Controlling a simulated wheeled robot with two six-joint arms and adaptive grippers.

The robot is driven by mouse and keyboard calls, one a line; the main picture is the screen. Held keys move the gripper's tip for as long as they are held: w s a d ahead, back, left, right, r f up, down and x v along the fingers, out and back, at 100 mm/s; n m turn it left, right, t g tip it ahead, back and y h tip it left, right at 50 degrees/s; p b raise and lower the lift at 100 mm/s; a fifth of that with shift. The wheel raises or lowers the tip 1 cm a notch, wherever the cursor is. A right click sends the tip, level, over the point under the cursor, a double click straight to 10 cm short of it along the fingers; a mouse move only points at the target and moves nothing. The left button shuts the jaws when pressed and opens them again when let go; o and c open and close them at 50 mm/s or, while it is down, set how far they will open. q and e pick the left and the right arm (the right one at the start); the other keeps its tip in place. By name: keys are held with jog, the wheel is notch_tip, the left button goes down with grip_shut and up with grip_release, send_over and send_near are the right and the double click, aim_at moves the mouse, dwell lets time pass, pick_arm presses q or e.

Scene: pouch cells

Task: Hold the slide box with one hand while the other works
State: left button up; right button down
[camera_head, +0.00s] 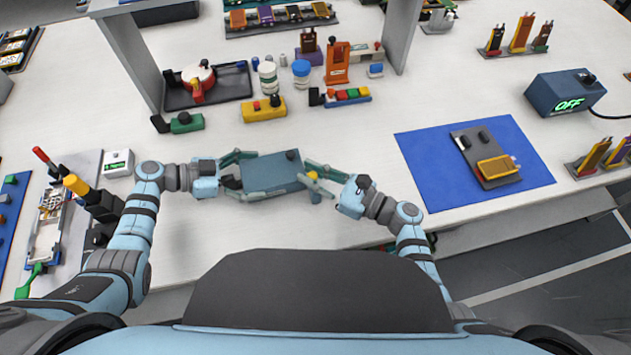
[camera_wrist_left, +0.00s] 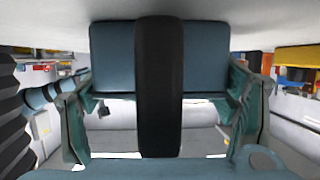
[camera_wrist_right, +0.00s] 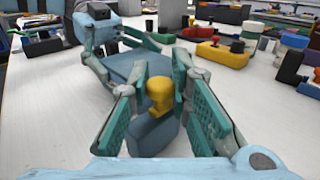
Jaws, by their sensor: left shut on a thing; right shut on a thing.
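The slide box (camera_head: 272,172) is a blue-grey block above the white table in front of me. My left gripper (camera_head: 243,177) is shut on it from the left, one finger along each long side. In the left wrist view the box (camera_wrist_left: 112,60) spans the space between the fingers, with a black bar (camera_wrist_left: 158,90) across its middle. My right gripper (camera_head: 313,178) is at the box's right end, shut on a yellow-topped piece (camera_wrist_right: 158,92). A blue-grey block (camera_wrist_right: 152,137) shows below the yellow top; whether it joins the box is hidden by the fingers.
A blue mat (camera_head: 415,165) with a grey and yellow fixture (camera_head: 480,150) lies to the right. A yellow block (camera_head: 264,112) and a green block (camera_head: 186,122) stand behind the box. A white switch box (camera_head: 117,163) is at left.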

jog(key=shift+w+a, duration=0.1)
jog(key=shift+w, duration=0.2)
jog(key=c, duration=1.4)
grip_release()
jog(key=shift+s, duration=0.1)
jog(key=v, duration=1.2)
pick_arm(q)
jog(key=o, duration=1.4)
jog(key=shift+c, duration=0.2)
